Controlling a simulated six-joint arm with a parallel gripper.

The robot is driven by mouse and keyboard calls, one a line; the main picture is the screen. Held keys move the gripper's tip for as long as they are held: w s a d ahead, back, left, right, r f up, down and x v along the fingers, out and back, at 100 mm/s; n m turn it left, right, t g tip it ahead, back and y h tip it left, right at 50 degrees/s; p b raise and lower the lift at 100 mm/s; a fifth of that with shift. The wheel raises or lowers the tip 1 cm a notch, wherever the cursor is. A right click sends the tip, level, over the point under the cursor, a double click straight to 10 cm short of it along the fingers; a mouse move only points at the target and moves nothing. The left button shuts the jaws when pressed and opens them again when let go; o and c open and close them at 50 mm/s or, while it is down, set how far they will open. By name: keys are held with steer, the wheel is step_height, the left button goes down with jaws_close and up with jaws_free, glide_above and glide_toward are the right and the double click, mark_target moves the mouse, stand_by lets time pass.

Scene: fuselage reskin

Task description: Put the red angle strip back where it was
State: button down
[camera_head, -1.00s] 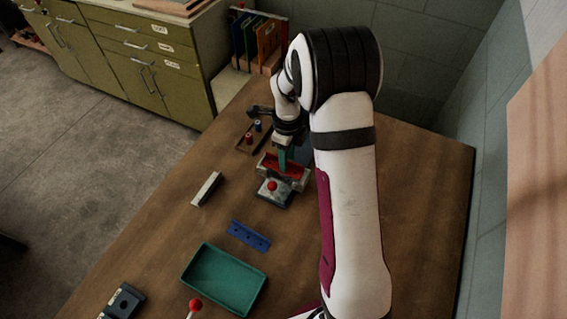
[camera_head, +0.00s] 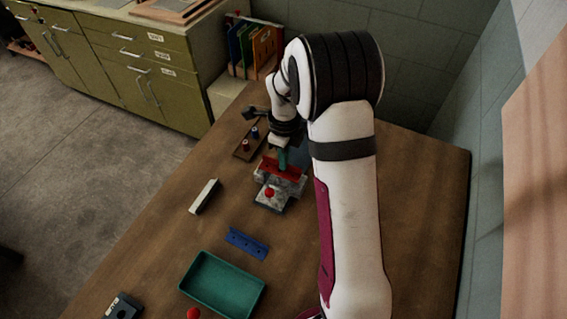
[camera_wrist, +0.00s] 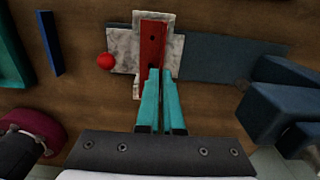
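The red angle strip (camera_head: 271,164) is at the grey-white clamp block (camera_head: 272,202) with the red ball knob. In the wrist view, the strip (camera_wrist: 152,42) lies lengthwise over the pale block (camera_wrist: 124,48), with a dark hole in it. My gripper (camera_head: 283,166) points down at the strip. Its teal fingers (camera_wrist: 160,74) are close together at the strip's near end and appear shut on it. The fingertips' contact is partly hidden. I cannot tell whether the strip touches the block or hangs just above it.
A blue strip (camera_head: 246,243), a green tray (camera_head: 225,312) and a pale bar (camera_head: 204,197) lie on the table nearer the front. A small rack with pegs (camera_head: 247,147) stands left of my gripper. A grey-blue plate (camera_wrist: 225,60) lies beside the block.

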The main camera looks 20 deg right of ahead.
steer(key=s+d+r, duration=0.7)
steer(key=d+r, duration=0.2)
glide_above(261, 221)
steer(key=f, duration=1.1)
steer(key=shift+s+d, duration=0.2)
steer(key=shift+d, duration=0.2)
steer(key=f, duration=0.4)
steer(key=shift+w+a, duration=0.15)
steer(key=shift+a, duration=0.2)
steer(key=shift+f, duration=0.25)
steer(key=c, duration=1.1)
jaws_free()
steer(key=shift+f, duration=0.15)
steer(key=shift+o, duration=0.2)
